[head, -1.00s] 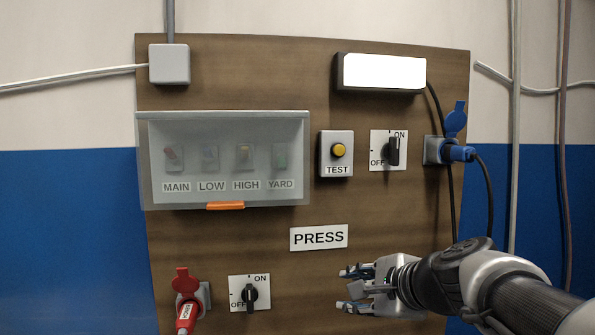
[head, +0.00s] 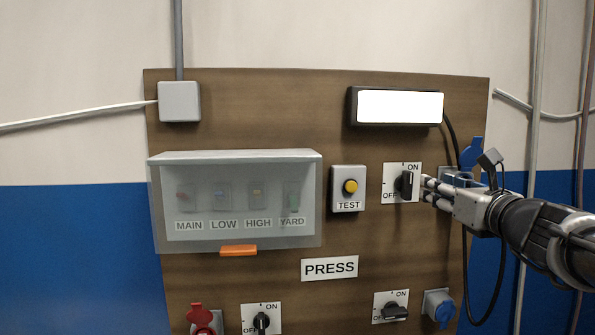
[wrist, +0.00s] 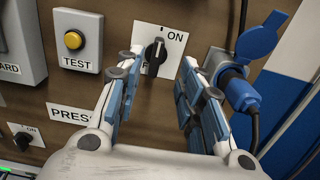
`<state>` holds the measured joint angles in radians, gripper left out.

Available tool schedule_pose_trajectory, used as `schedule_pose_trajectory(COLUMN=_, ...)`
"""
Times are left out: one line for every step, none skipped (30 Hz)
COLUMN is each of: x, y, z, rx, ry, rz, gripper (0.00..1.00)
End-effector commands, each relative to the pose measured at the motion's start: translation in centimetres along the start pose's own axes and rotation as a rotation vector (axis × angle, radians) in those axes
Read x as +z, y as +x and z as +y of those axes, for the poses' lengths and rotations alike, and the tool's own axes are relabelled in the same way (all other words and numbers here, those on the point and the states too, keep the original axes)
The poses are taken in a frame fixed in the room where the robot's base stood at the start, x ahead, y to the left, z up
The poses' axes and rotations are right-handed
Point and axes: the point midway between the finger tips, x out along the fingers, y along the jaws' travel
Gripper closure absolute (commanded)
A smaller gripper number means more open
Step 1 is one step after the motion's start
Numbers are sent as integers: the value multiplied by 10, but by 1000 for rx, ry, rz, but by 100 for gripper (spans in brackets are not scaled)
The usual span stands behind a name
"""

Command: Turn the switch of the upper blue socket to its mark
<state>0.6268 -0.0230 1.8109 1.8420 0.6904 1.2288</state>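The switch of the upper blue socket is a white plate with a black knob (head: 407,184), labelled ON and OFF. In the wrist view the knob (wrist: 155,57) stands nearly upright. My gripper (head: 427,190) is just right of this switch in the head view. In the wrist view my gripper (wrist: 162,62) is open and empty, with the knob seen between its fingertips; contact cannot be told. The upper blue socket (wrist: 228,62) has its lid (wrist: 265,36) raised and a blue plug (wrist: 242,92) in it. In the head view my gripper partly hides this socket, whose raised lid (head: 471,154) shows.
The TEST button box (head: 348,188) stands left of the switch. A lit white lamp (head: 398,107) is above, and a clear-covered breaker box (head: 236,155) is farther left. A lower blue socket (head: 438,306) and its switch (head: 391,308) sit below. A black cable (wrist: 252,130) hangs from the plug.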

Motion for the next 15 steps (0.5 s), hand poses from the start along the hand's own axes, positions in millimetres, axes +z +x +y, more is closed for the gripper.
schedule_pose_trajectory(x=0, y=13, z=1, rx=4, ry=0, rz=2, gripper=65)
schedule_pose_trajectory(x=0, y=19, z=1, rx=4, ry=-1, rz=2, gripper=65)
schedule_pose_trajectory(x=0, y=28, z=1, rx=4, ry=-1, rz=2, gripper=65)
schedule_pose_trajectory(x=0, y=35, z=2, rx=4, ry=0, rz=2, gripper=65)
schedule_pose_trajectory(x=1, y=41, z=1, rx=4, ry=0, rz=1, gripper=65)
schedule_pose_trajectory(x=1, y=50, z=1, rx=4, ry=-1, rz=2, gripper=65)
schedule_pose_trajectory(x=0, y=57, z=1, rx=4, ry=-2, rz=2, gripper=65)
schedule_pose_trajectory(x=0, y=63, z=1, rx=4, ry=-2, rz=2, gripper=65)
schedule_pose_trajectory(x=0, y=71, z=1, rx=3, ry=-2, rz=2, gripper=65)
schedule_pose_trajectory(x=1, y=76, z=1, rx=3, ry=-2, rz=1, gripper=65)
schedule_pose_trajectory(x=0, y=82, z=1, rx=3, ry=-2, rz=2, gripper=65)
schedule_pose_trajectory(x=1, y=88, z=1, rx=3, ry=-2, rz=1, gripper=65)
schedule_pose_trajectory(x=0, y=93, z=1, rx=2, ry=-2, rz=2, gripper=65)
schedule_pose_trajectory(x=1, y=96, z=1, rx=2, ry=-3, rz=2, gripper=65)
schedule_pose_trajectory(x=1, y=101, z=1, rx=2, ry=-3, rz=1, gripper=65)
